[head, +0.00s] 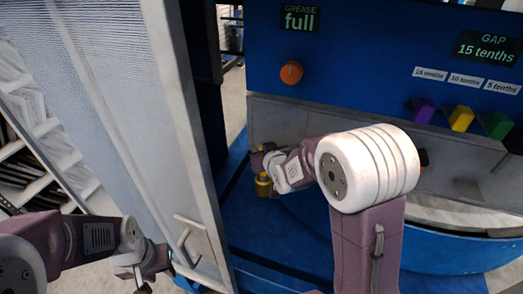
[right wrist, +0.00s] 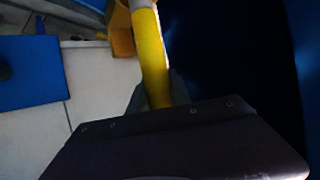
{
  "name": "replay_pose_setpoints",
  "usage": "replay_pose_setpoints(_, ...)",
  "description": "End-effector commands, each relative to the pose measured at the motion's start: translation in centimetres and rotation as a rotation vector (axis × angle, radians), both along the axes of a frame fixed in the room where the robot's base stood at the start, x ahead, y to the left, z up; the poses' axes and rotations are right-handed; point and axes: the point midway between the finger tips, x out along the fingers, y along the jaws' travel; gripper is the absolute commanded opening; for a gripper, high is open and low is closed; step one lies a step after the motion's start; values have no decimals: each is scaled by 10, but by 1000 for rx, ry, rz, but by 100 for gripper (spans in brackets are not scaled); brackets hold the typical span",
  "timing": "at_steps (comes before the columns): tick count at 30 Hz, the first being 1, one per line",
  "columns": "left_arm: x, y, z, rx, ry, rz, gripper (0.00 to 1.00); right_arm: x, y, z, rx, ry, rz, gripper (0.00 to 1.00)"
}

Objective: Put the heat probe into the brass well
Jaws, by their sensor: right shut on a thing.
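In the right wrist view a yellow rod with a pale end, seemingly the heat probe (right wrist: 150,55), stands between the fingers of my right gripper (right wrist: 157,95), which is shut on it. In the head view my right gripper (head: 270,163) is beyond my forearm, in front of the blue machine. A brass-yellow cylinder (head: 263,186) shows at its fingers; I cannot tell whether it is the probe or the brass well. A yellow-orange piece (right wrist: 122,42) lies beside the rod in the wrist view. My left gripper (head: 146,280) is low at the left, its fingers unclear.
A mesh-panelled door (head: 180,130) with a handle (head: 190,240) stands left of the blue machine (head: 350,70). The machine has an orange knob (head: 291,72) and purple, yellow and green blocks (head: 461,118). Displays read grease full and gap 15 tenths. My right arm hides part of the machine.

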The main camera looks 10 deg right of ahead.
Motion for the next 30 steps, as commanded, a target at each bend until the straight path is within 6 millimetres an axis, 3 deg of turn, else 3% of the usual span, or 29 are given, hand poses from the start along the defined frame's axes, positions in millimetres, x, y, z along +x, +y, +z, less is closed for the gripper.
replay_pose_setpoints(24,0,0,-22,0,0,0,36,0,0,-21,0,-1,0,0)
replay_pose_setpoints(25,0,0,-21,0,0,0,36,0,0,-20,0,-1,0,29)
replay_pose_setpoints(27,0,0,-20,0,0,0,36,0,0,-19,0,-1,0,49)
replay_pose_setpoints(30,0,0,-20,0,0,0,36,0,0,-19,0,-1,0,49)
